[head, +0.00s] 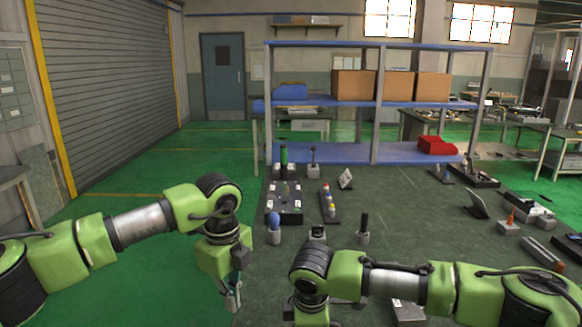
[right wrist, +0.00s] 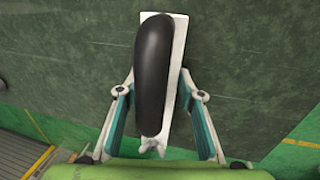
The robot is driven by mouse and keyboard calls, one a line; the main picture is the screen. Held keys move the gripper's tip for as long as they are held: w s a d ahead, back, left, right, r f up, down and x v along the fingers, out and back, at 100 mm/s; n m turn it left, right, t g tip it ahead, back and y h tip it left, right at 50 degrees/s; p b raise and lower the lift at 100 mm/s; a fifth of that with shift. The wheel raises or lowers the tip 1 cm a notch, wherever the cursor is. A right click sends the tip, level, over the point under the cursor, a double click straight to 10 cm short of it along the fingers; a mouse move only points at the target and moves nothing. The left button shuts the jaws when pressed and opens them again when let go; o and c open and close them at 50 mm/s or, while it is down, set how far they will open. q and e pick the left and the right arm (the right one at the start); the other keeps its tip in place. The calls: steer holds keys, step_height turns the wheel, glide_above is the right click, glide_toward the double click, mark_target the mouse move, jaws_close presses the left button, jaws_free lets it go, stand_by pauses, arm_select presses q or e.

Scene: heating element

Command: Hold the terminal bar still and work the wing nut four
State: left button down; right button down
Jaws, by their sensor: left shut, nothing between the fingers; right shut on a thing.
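My left gripper (head: 232,297) hangs at the near left edge of the dark table in the head view, shut and empty. My right gripper (right wrist: 160,88) shows in the right wrist view with its two fingers on either side of a pale bar (right wrist: 178,80), shut on it. A long black rounded piece (right wrist: 153,75) lies along this bar and covers much of it. A small pale forked piece (right wrist: 151,148) shows at the bar's near end; I cannot tell whether it is a wing nut. In the head view my right arm hides its own gripper. I cannot identify the terminal bar for sure.
On the table (head: 390,210) stand a black board with small parts (head: 284,218), a blue-topped holder (head: 274,228), a black-handled holder (head: 364,228) and a tilted panel (head: 477,204). A blue shelf (head: 320,152) stands behind. The table's middle right has bare room.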

arm_select(q)
steer(key=shift+s+a+f+m, duration=0.1)
steer(key=shift+a+f+m, duration=0.1)
steer(key=shift+f+m, duration=0.8)
steer(key=shift+a+f+m, duration=0.15)
steer(key=shift+f+m, duration=0.85)
steer(key=shift+f, duration=0.05)
steer(key=shift+s+a+f+m, duration=0.1)
steer(key=shift+a+f+m, duration=0.1)
steer(key=shift+f+m, duration=0.8)
steer(key=shift+s+d, duration=0.35)
steer(key=shift+d, duration=0.15)
steer(key=shift+w+d, duration=0.25)
steer(key=shift+w, duration=0.05)
